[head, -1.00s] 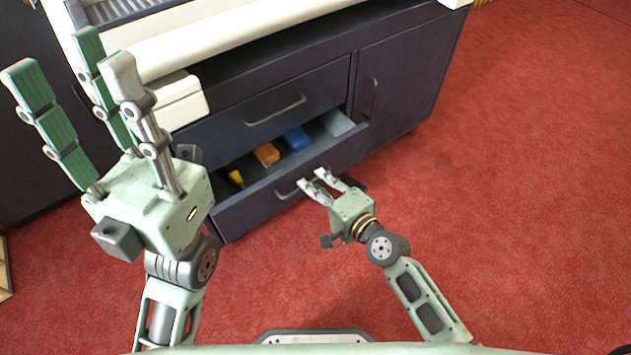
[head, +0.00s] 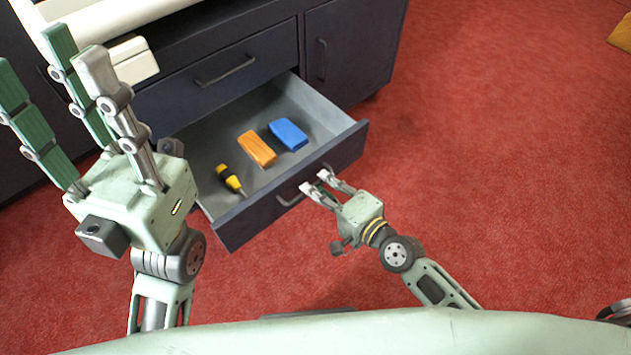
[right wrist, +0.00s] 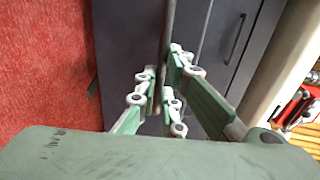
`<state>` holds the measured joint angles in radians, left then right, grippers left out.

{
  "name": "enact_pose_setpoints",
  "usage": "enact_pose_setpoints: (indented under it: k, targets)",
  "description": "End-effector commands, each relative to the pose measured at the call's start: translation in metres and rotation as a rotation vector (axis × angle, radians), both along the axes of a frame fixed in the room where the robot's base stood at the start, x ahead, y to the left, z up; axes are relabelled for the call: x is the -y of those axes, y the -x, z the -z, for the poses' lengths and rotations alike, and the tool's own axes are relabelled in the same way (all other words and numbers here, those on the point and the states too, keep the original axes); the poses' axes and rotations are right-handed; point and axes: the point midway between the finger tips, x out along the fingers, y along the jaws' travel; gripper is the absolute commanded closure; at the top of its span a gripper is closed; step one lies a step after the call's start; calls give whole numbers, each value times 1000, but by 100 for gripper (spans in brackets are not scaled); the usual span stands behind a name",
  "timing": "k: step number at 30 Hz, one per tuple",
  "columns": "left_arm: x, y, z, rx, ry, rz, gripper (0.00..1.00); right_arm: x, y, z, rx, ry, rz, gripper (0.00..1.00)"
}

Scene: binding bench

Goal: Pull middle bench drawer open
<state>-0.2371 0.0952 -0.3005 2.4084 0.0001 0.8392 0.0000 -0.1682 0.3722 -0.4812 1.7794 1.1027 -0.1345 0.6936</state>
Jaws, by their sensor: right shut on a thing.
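The middle bench drawer (head: 247,226) stands well open below a shut upper drawer (head: 215,84). Its grey inside shows, with a yellow-and-black tool (head: 229,179), an orange block (head: 257,148) and a blue block (head: 288,134). My right gripper (head: 316,183) is shut on the drawer's handle (head: 287,203) at the front, right of the handle's middle. In the right wrist view the fingers (right wrist: 163,88) close around the bar, and the grip is partly hidden by the fingers. My left gripper (head: 75,85) is raised at the left, fingers spread, empty, apart from the drawer.
A cupboard door with an upright handle (head: 322,60) is shut at the bench's right. A white box-like part (head: 133,62) sits on the bench top behind my left gripper. The red carpet (head: 480,170) is clear to the right and in front of the drawer.

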Motion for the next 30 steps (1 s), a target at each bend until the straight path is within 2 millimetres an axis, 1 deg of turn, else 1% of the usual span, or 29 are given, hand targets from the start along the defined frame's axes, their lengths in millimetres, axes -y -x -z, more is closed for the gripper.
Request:
enact_pose_setpoints:
  k: [1,11,12,18,26,30]
  targets:
    - [0,0,0,3,2,-1,64,1,2,4,-6,4,-2,100]
    - [-2,0,-1,0,12,-4,64,1,2,4,-7,4,-2,100]
    - [-2,0,-1,0,12,-4,64,1,2,4,-7,4,-2,90]
    - [-2,0,-1,-2,12,-4,64,1,2,3,-4,3,-1,74]
    - [-1,0,1,-7,2,-2,64,1,2,1,-2,1,-1,74]
    - [-1,0,1,-8,1,-2,64,6,7,0,-2,2,0,74]
